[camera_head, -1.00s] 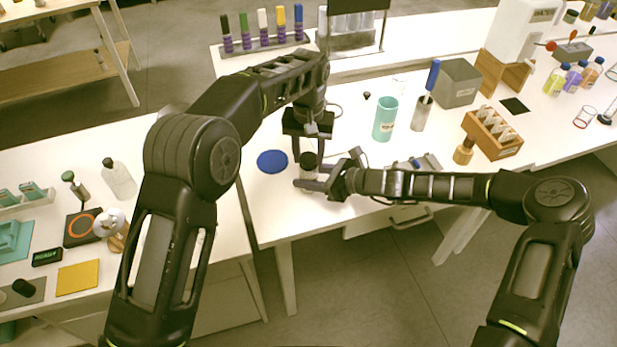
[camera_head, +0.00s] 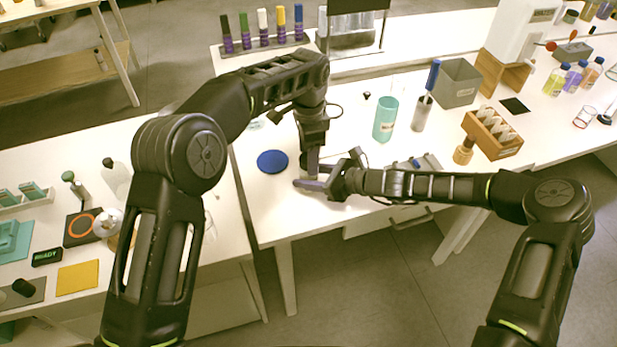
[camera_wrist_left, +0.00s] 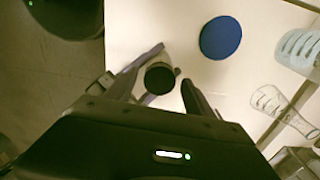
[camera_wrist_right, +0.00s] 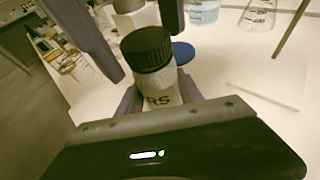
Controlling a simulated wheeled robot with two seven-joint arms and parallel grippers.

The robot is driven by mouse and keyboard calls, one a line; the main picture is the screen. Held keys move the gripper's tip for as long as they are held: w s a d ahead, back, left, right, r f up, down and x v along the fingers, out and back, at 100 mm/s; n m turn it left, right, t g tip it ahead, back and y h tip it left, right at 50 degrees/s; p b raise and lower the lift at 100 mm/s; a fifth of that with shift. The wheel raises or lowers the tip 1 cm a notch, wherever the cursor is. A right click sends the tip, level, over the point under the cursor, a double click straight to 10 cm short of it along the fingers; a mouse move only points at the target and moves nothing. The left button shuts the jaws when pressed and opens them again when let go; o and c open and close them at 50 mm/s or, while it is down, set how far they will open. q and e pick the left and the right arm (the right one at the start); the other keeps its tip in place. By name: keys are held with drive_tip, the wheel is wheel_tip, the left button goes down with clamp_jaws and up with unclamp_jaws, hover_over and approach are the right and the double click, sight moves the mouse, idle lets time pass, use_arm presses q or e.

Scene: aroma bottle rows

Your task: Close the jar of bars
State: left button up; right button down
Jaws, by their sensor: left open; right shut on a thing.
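The jar of bars (camera_wrist_right: 160,92) is a small pale jar with part of a dark label readable as "RS". Its black ribbed cap (camera_wrist_right: 147,48) sits on top; I cannot tell how tight it is. My right gripper (camera_head: 322,184) is shut on the jar body from the side and holds it upright. My left gripper (camera_wrist_left: 163,90) points down from above, open, with its fingers on either side of the cap and apart from it. The cap also shows in the left wrist view (camera_wrist_left: 160,78). In the head view the left gripper (camera_head: 313,165) largely hides the jar.
A blue round disc (camera_head: 272,161) lies on the table just left of the grippers. A teal cup (camera_head: 385,119), a grey bin (camera_head: 458,83) and a wooden rack (camera_head: 493,136) stand to the right. The table's front edge is close to my right gripper.

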use_arm(q)
drive_tip(key=shift+r, duration=2.3)
drive_tip(key=shift+d, duration=0.1)
drive_tip(key=shift+c, duration=0.3)
